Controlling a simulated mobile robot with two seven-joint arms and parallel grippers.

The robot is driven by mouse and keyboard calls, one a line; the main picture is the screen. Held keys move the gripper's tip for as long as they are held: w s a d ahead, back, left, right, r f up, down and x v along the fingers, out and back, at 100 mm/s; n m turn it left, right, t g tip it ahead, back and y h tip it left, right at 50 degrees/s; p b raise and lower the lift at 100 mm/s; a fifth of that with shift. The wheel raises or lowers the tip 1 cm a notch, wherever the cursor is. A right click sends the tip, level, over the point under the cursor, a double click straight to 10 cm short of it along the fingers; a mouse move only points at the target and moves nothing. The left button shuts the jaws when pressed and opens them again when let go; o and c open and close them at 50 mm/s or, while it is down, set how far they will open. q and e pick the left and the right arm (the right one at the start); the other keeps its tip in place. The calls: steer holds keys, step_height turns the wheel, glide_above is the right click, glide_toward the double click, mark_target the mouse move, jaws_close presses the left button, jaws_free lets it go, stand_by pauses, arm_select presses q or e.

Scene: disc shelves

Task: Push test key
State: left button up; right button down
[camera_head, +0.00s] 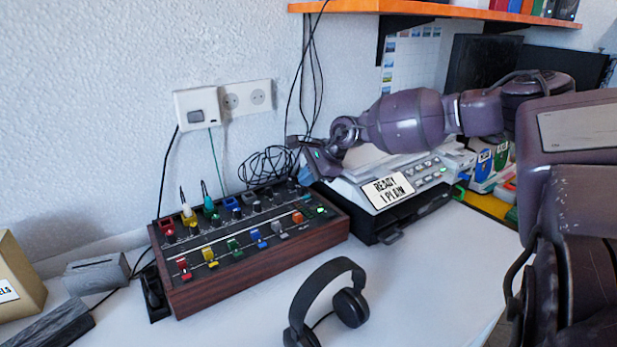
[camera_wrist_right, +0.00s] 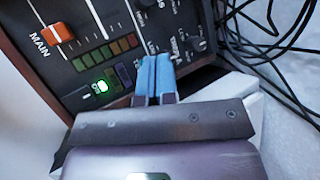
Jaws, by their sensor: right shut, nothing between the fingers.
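A mixer (camera_head: 250,270) with wooden sides and a black panel of coloured faders and knobs sits on the table. Its right end, with an orange MAIN fader (camera_wrist_right: 57,33) and a green-lit switch (camera_wrist_right: 102,86), fills the upper left of the right wrist view. My right gripper (camera_wrist_right: 155,62) is shut and empty, its blue fingertips over the panel beside small dark knobs (camera_wrist_right: 187,45). I cannot tell whether they touch it. In the head view this gripper is at the mixer's back right corner, partly hidden by its own wrist. No label reading test is legible. My left gripper is not in view.
Black headphones (camera_head: 350,305) lie in front. Loose black cables (camera_head: 268,165) hang behind the mixer. The table's front right is clear.

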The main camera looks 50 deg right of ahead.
mark_target(306, 197)
steer(key=shift+a+r+p, duration=0.15)
steer(key=shift+r+p, duration=0.2)
steer(key=shift+r, duration=1.25)
steer(key=shift+a+f, duration=0.1)
steer(key=shift+f, duration=0.05)
